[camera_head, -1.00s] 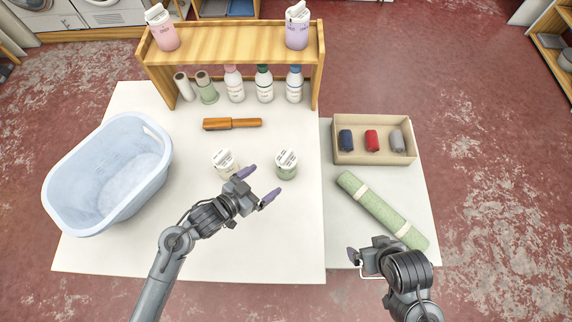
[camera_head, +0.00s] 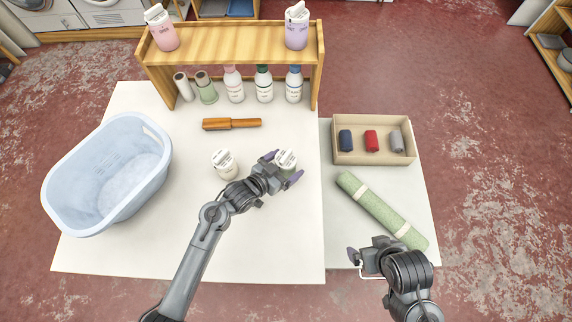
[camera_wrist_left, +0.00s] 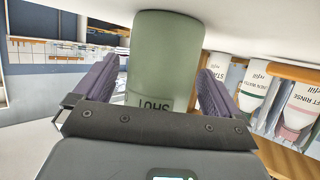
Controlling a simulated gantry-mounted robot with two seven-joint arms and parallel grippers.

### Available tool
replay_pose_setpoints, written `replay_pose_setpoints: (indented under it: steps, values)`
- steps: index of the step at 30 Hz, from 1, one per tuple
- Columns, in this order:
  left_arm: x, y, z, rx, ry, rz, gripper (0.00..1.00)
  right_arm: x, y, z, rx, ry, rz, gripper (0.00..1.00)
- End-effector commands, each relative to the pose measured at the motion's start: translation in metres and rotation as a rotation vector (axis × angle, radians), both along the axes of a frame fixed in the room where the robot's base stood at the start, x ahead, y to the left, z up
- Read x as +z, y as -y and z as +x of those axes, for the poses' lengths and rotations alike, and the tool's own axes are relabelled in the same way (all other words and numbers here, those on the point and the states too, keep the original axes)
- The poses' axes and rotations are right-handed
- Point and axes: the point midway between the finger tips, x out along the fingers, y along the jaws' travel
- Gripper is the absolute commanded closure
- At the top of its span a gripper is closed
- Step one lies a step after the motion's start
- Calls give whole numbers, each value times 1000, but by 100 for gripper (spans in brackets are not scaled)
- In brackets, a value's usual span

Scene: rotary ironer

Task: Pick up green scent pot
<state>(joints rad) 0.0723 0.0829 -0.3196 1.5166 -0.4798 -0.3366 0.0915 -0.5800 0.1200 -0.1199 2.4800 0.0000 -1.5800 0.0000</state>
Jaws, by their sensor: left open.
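The green scent pot (camera_head: 287,158) stands on the white table and is partly hidden behind my left gripper (camera_head: 283,168) in the head view. In the left wrist view the green pot (camera_wrist_left: 160,55) is large and lies between the two purple fingers of my left gripper (camera_wrist_left: 158,85). The fingers are open, one on each side of it, with a small gap visible. My right gripper (camera_head: 362,262) hangs by the front edge of the right-hand table; its fingers do not show clearly.
A cream pot (camera_head: 224,165) stands just left of the green one. A wooden brush (camera_head: 232,124) lies behind them. Bottles stand under the wooden shelf (camera_head: 235,42). A blue basket (camera_head: 108,175) is at left; a green roll (camera_head: 382,210) and beige tray (camera_head: 372,158) are at right.

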Motion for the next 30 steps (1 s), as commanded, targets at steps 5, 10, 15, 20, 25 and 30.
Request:
replay_pose_setpoints:
  steps: [5, 10, 15, 20, 25, 30]
  values:
    - [-2, 4, 3, -1, 0, 0, 2, 0, 0, 0, 0, 0, 0, 0]
    - [-2, 4, 3, -1, -1, 0, 4, 0, 0, 0, 0, 0, 0, 0]
    - [-2, 4, 3, -1, -1, 0, 30, 0, 0, 0, 0, 0, 0, 0]
    - [-2, 4, 3, -1, -1, 0, 54, 0, 0, 0, 0, 0, 0, 0]
    - [-2, 3, 3, -1, 0, 0, 60, 0, 0, 0, 0, 0, 0, 0]
    - [2, 4, 3, 0, 1, 0, 60, 0, 0, 0, 0, 0, 0, 0]
